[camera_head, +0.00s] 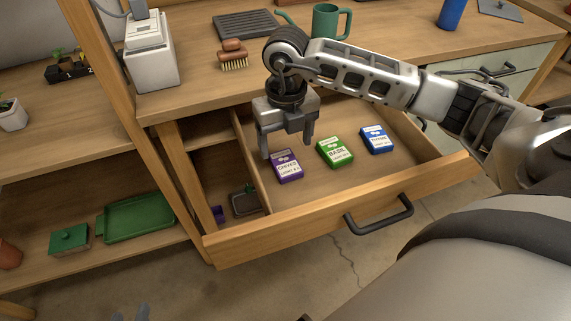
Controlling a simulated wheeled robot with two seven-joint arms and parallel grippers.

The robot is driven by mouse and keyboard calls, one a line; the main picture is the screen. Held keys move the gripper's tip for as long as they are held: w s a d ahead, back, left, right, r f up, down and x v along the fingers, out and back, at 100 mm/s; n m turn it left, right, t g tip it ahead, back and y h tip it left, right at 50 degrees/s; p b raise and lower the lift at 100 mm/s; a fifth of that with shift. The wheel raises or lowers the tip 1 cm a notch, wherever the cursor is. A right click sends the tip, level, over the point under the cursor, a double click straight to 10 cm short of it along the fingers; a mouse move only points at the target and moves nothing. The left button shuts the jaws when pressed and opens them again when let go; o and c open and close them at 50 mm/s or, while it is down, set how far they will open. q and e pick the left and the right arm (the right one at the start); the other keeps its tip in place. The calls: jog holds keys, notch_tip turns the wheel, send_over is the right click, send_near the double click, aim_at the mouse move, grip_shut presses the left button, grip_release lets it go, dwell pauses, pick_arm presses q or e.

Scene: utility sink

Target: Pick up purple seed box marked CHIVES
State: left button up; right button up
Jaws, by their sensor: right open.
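The purple seed box (287,166), with a white label that seems to read CHIVES, lies in the open drawer (320,203) near its divider. My right gripper (287,141) is open and empty, pointing down just above and behind the purple box. Its two fingers are spread to the left and right of the box's far edge, and I cannot tell whether they touch it.
A green seed box (335,152) and a blue seed box (377,139) lie to the right in the drawer. A divider (253,165) closes off a left compartment with a small dark tray (246,202).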

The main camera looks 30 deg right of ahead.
aim_at(285, 163)
jog(key=shift+a+f, duration=0.1)
jog(key=shift+f, duration=2.65)
jog(key=c, duration=1)
